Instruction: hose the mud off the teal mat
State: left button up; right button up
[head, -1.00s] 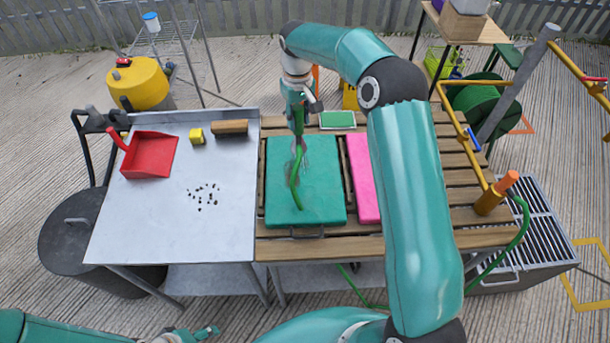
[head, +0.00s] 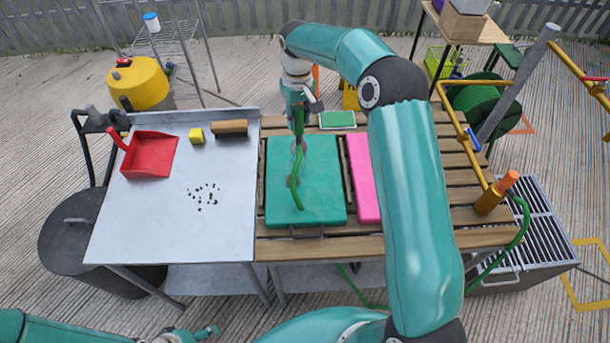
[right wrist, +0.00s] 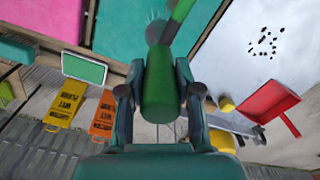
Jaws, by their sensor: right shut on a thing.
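The teal mat (head: 328,195) lies flat on the slatted wooden bench. My right gripper (head: 298,108) is over the mat's far part, shut on a green hose nozzle (right wrist: 160,85). The nozzle sits between both fingers, and a green length (head: 295,180) reaches down over the mat. My left gripper (head: 205,332) is at the bottom edge, low in front of the metal table; its jaws are too small to read.
A pink mat (head: 362,175) lies right of the teal one, partly behind my arm.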

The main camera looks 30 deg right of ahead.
jog(key=shift+s+a+b, duration=0.5)
jog(key=shift+a+b, duration=0.15)
jog(key=shift+a, duration=0.15)
jog(key=shift+s+a+b, duration=0.5)
jog(key=shift+a+b, duration=0.1)
jog(key=shift+a, duration=0.15)
jog(key=shift+s+a+b, duration=0.5)
jog(key=shift+a+b, duration=0.15)
jog(key=shift+a, duration=0.15)
jog(key=shift+r, duration=0.15)
notch_tip(320, 180, up, 7)
jog(key=p, duration=0.4)
